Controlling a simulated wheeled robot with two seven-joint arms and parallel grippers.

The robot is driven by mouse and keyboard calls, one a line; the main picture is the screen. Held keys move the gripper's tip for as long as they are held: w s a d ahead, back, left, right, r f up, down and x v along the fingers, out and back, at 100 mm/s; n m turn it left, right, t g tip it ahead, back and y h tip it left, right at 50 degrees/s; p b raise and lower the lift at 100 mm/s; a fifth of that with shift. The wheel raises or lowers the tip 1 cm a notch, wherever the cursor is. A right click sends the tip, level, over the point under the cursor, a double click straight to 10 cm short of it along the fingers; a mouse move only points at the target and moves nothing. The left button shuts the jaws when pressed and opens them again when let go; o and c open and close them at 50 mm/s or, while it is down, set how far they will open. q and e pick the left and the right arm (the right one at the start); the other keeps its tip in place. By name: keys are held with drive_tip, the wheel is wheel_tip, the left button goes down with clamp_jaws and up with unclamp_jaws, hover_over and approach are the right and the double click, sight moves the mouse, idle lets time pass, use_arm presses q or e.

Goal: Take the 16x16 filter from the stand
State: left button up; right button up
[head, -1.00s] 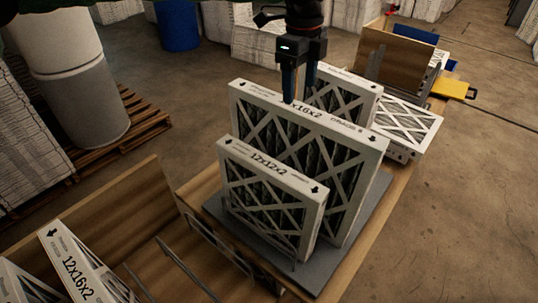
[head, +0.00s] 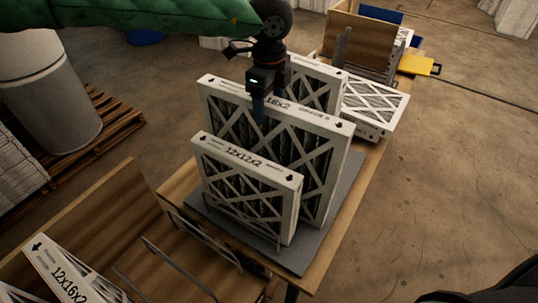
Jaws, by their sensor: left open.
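The large white-framed filter (head: 318,122) stands upright on the grey stand (head: 330,215). The visible part of its top-edge label ends in "16x2"; my gripper covers the start. A smaller filter marked 12x12x2 (head: 246,190) stands in front of it, and another filter (head: 318,85) stands behind. My left gripper (head: 259,112) comes from above at the large filter's top edge, left of the visible label. Contact cannot be told. My right gripper is not in view.
A 12x16x2 filter (head: 62,280) sits in a wooden bin (head: 95,225) at lower left. Another filter (head: 375,105) lies flat behind the stand. A wooden board (head: 358,45) and yellow item (head: 415,65) are at the back. Floor at right is clear.

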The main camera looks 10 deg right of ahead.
use_arm(q)
drive_tip(key=shift+f, duration=0.15)
clamp_jaws()
